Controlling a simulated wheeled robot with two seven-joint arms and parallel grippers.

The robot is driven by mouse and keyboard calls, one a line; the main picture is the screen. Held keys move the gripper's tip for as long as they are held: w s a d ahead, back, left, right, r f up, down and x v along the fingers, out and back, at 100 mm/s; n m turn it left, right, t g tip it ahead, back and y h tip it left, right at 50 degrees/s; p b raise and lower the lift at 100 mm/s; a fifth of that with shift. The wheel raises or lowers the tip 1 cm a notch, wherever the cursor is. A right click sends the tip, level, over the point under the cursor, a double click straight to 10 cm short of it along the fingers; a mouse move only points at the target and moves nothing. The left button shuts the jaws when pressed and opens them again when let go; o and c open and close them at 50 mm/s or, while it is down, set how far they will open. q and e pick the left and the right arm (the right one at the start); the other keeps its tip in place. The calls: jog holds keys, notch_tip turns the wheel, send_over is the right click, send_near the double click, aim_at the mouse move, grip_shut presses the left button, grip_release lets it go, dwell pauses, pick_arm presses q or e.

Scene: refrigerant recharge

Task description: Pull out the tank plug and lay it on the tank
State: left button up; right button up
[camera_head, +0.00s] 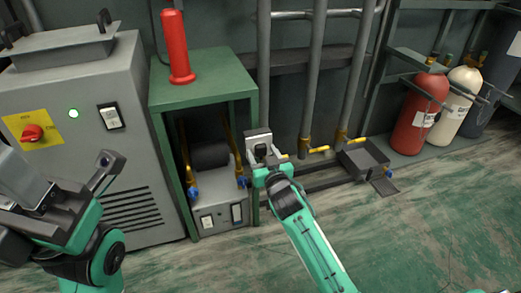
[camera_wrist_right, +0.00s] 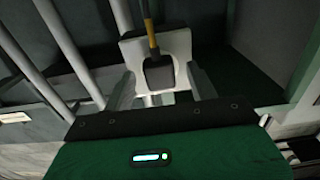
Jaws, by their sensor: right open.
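The plug (camera_wrist_right: 159,72), black with a dark cord with a yellow stripe running up from it, sits in a white socket block (camera_wrist_right: 130,50) in the right wrist view. In the head view the white socket box (camera_head: 258,138) is beside the green cabinet. My right gripper (camera_head: 266,164) is right in front of it. In the wrist view its open fingers (camera_wrist_right: 162,85) are on either side of the plug; contact cannot be told. My left gripper (camera_head: 68,185) is at the far left before the grey machine; its jaws are unclear. Which thing is the tank is unclear; a dark cylinder (camera_head: 210,155) lies inside the cabinet.
A red cylinder (camera_head: 176,45) stands on the green cabinet (camera_head: 205,85). The grey machine (camera_head: 75,90) is at the left. Pipes (camera_head: 312,80) with yellow-handled valves and an open dark box (camera_head: 362,162) are right of the socket. Gas bottles (camera_head: 415,115) stand at the right. The right-hand floor is clear.

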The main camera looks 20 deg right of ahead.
grip_shut()
jog(key=s+p, duration=0.2)
jog(key=s, duration=0.4)
dwell(1.2)
jog(key=shift+d, duration=0.1)
